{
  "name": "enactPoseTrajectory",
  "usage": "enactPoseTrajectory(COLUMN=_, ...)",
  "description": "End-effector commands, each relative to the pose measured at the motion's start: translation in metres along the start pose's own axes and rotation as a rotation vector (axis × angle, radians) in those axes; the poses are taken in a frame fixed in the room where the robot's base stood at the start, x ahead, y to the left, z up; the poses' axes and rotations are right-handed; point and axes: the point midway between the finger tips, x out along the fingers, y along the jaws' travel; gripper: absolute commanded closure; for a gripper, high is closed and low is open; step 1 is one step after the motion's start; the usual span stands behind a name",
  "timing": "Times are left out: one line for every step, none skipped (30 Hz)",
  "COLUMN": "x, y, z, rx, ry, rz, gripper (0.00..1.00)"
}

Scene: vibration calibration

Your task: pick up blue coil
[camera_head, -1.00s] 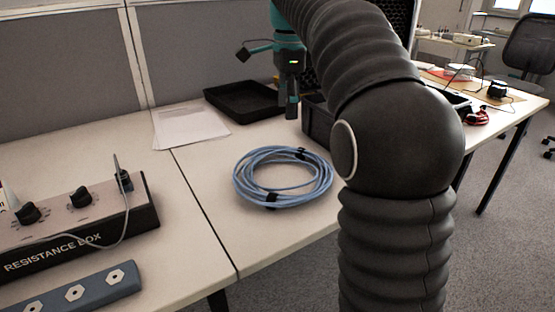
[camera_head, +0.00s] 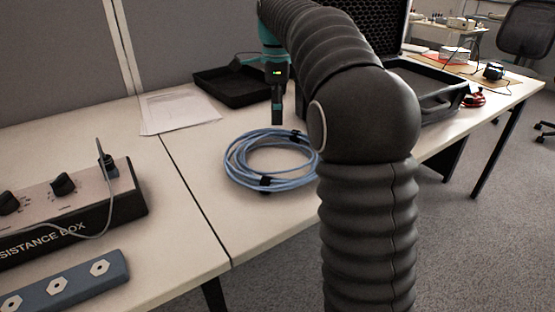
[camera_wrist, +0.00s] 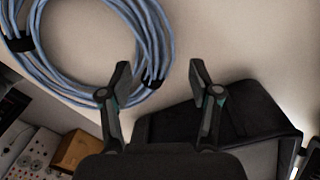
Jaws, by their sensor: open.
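The blue coil (camera_head: 233,161) lies flat on the table, a ring of several loops bound with black straps. It also shows in the wrist view at the upper left (camera_wrist: 159,42), partly cut off by the frame edge. My gripper (camera_head: 277,118) points down above the far side of the coil in the head view. The left finger overlaps the coil's edge in that picture; the right finger is over bare table. My arm hides part of the coil's right side.
A black tray (camera_head: 232,97) and white papers (camera_head: 178,110) lie behind the coil. An open black case (camera_head: 436,112) stands to the right. A resistance box (camera_head: 122,190) and a blue-grey bar (camera_head: 70,285) are at the left. The table front of the coil is clear.

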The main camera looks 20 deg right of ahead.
Motion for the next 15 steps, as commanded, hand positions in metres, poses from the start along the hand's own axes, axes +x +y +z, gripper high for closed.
enactPoseTrajectory(x=0.004, y=0.001, z=0.0, rx=-0.001, ry=0.0, rz=0.0, gripper=0.37)
enactPoseTrajectory(x=0.006, y=0.001, z=0.0, rx=-0.001, ry=0.0, rz=0.0, gripper=0.37)
enactPoseTrajectory(x=0.012, y=0.002, z=0.0, rx=-0.001, ry=0.0, rz=0.001, gripper=0.37)
enactPoseTrajectory(x=0.016, y=0.003, z=0.0, rx=-0.001, ry=0.0, rz=0.001, gripper=0.37)
enactPoseTrajectory(x=0.02, y=0.004, z=0.0, rx=-0.002, ry=0.0, rz=0.001, gripper=0.37)
enactPoseTrajectory(x=0.026, y=0.006, z=-0.001, rx=-0.002, ry=0.0, rz=0.0, gripper=0.37)
enactPoseTrajectory(x=0.031, y=0.007, z=-0.001, rx=-0.002, ry=0.0, rz=0.001, gripper=0.37)
enactPoseTrajectory(x=0.035, y=0.007, z=-0.001, rx=-0.002, ry=0.0, rz=0.001, gripper=0.37)
enactPoseTrajectory(x=0.04, y=0.006, z=-0.001, rx=-0.002, ry=0.0, rz=0.001, gripper=0.37)
enactPoseTrajectory(x=0.043, y=0.007, z=-0.001, rx=-0.002, ry=0.0, rz=0.002, gripper=0.37)
enactPoseTrajectory(x=0.045, y=0.007, z=-0.001, rx=-0.002, ry=0.0, rz=0.001, gripper=0.37)
enactPoseTrajectory(x=0.048, y=0.006, z=0.0, rx=-0.002, ry=0.0, rz=0.0, gripper=0.37)
enactPoseTrajectory(x=0.05, y=0.006, z=0.0, rx=-0.002, ry=0.0, rz=-0.001, gripper=0.37)
enactPoseTrajectory(x=0.051, y=0.006, z=0.0, rx=-0.002, ry=0.0, rz=-0.001, gripper=0.37)
enactPoseTrajectory(x=0.051, y=0.006, z=0.0, rx=-0.002, ry=0.0, rz=0.0, gripper=0.37)
